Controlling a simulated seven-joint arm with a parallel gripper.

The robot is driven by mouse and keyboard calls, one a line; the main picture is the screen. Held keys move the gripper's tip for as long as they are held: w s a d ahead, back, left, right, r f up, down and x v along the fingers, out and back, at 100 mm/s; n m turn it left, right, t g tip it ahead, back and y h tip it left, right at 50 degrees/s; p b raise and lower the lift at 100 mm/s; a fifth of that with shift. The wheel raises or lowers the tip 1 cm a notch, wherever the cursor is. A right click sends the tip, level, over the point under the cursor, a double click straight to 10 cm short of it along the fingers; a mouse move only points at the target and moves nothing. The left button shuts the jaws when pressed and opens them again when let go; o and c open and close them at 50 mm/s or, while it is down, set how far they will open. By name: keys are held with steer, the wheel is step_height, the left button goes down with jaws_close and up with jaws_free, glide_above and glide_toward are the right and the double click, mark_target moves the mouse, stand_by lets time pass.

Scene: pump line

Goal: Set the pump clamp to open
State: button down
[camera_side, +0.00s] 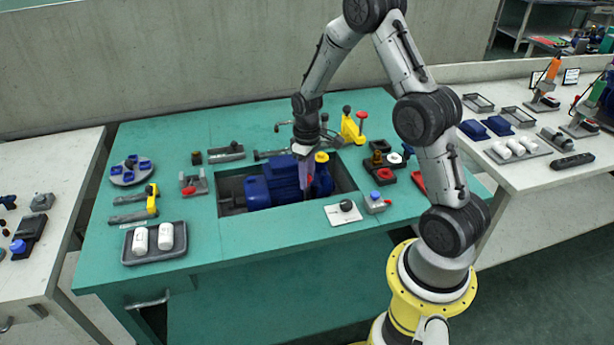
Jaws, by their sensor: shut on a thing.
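The blue pump (257,192) lies in a rectangular recess in the green bench. My gripper (307,194) points down over the pump's right part. It is shut on a small part there, which the fingers mostly hide, so I cannot tell whether this is the clamp handle or how the handle is set. A yellow cap or knob (321,157) shows just right of the gripper. A yellow clamp-like fixture with a red knob (352,128) stands behind the recess, apart from my gripper.
On the green bench (230,240), a tray with two white cylinders (152,241), a round plate with blue pieces (131,170) and a grey-and-red fixture (193,184) stand left. A white plate with a black knob (344,212) and red-black blocks (381,174) stand right. The front strip is mostly clear.

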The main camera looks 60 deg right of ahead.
stand_by(0.8)
steer(key=shift+s+a, duration=1.2)
steer(key=shift+a, duration=0.05)
steer(key=c, duration=0.6)
jaws_free()
step_height(320, 180, up, 14)
steer(key=shift+f, duration=0.1)
